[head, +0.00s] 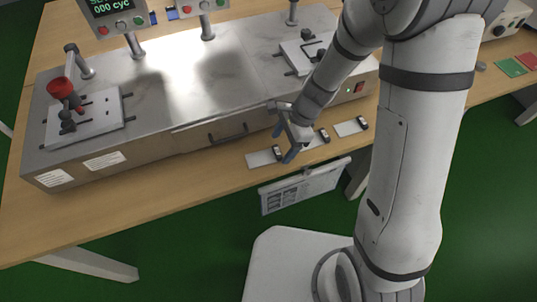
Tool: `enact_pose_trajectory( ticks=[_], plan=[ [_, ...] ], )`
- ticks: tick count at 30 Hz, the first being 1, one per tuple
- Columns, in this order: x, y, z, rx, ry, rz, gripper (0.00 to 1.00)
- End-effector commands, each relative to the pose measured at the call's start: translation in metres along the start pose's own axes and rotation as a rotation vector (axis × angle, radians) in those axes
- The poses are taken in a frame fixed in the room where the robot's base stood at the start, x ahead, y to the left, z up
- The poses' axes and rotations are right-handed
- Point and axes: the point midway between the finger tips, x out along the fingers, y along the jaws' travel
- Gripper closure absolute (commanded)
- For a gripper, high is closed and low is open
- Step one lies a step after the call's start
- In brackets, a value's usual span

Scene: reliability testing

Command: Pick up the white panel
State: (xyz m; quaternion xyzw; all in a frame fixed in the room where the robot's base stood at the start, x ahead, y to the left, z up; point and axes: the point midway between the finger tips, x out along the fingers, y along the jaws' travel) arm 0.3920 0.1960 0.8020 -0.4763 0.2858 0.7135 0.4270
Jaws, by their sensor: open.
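Three small flat white panels lie in a row on the wooden table near its front edge, each with a small dark piece at its right end. They are the left panel (259,158), the middle panel (317,141) and the right panel (347,128). I cannot tell which one the task names. My gripper (284,143) is open and empty, fingers pointing down, in front of the metal bench and close to the left and middle panels. It partly hides the middle panel. I cannot tell its exact height above the table.
A metal test bench (190,88) with a drawer handle fills the table (130,205) behind the panels. A red-cupped fixture (62,90) stands on its left. A pale board (300,190) hangs below the front edge. Green and red cards (511,67) lie far right.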

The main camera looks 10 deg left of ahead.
Motion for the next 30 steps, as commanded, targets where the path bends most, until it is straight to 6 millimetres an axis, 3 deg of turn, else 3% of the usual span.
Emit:
enact_pose_trajectory(
  ticks=[4, 12, 30],
  plan=[
    [0.018, 0.0, 0.0, 0.001, -0.001, 0.001, 0.29],
    [0.02, 0.0, -0.001, 0.001, 0.0, -0.001, 0.29],
    [0.019, 0.0, -0.001, 0.001, 0.0, -0.002, 0.77]
  ],
)
